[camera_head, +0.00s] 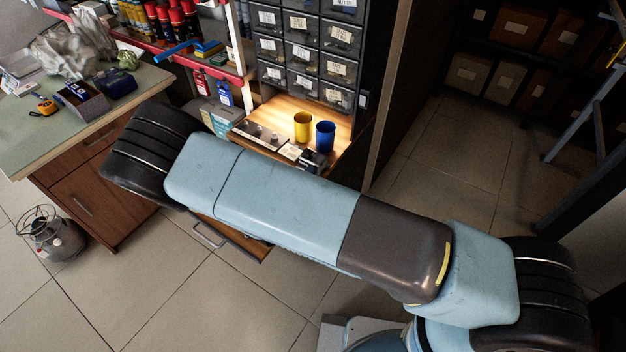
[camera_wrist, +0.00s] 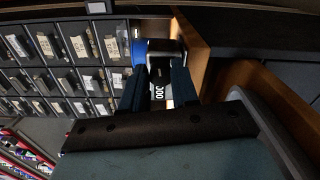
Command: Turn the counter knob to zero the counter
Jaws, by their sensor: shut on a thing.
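The counter (camera_head: 314,160) is a small dark box on the wooden shelf, beside the blue cup, partly behind my arm in the head view. In the wrist view the dark counter (camera_wrist: 158,84) lies between my fingers. Its white digits run sideways and look like zeros, but they are small. My gripper (camera_wrist: 159,66) is at the counter, with one dark finger on each side, shut on its knob. The knob itself is hidden or too dark to make out.
A yellow cup (camera_head: 302,126) and a blue cup (camera_head: 325,136) stand close by the counter. A plate with several small knobs (camera_head: 262,134) lies to the left. Labelled drawers (camera_head: 305,50) rise behind. A wooden side panel (camera_wrist: 193,45) is close beside my gripper.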

